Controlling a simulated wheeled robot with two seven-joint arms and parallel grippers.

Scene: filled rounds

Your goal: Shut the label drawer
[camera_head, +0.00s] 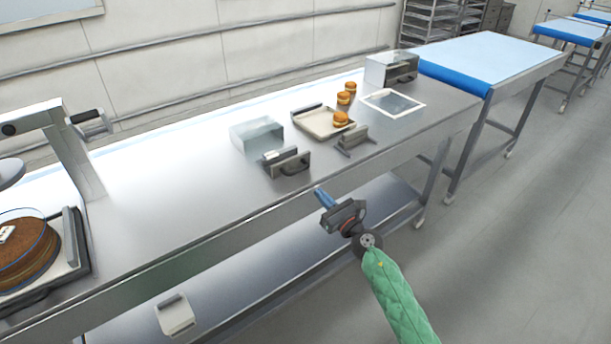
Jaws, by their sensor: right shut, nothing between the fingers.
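A pale, see-through drawer box (257,133) stands on the steel table (160,190) near the middle. A drawer with a dark grey front and handle (291,163) sticks out of its near side, so it stands open. Something small and light shows just behind the front. I cannot read any label on it. My right gripper (321,195) is shut and empty, with blue fingertips. In the picture it is below and right of the drawer front, by the table's near edge, and apart from the drawer. My left gripper is out of view.
A tray (318,124) with a round bun, other stacked buns (345,97), a grey stand (354,139) and a white-framed panel (392,103) lie to the right. A second box (391,67) stands farther back. A machine with a brown round (25,252) is at left.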

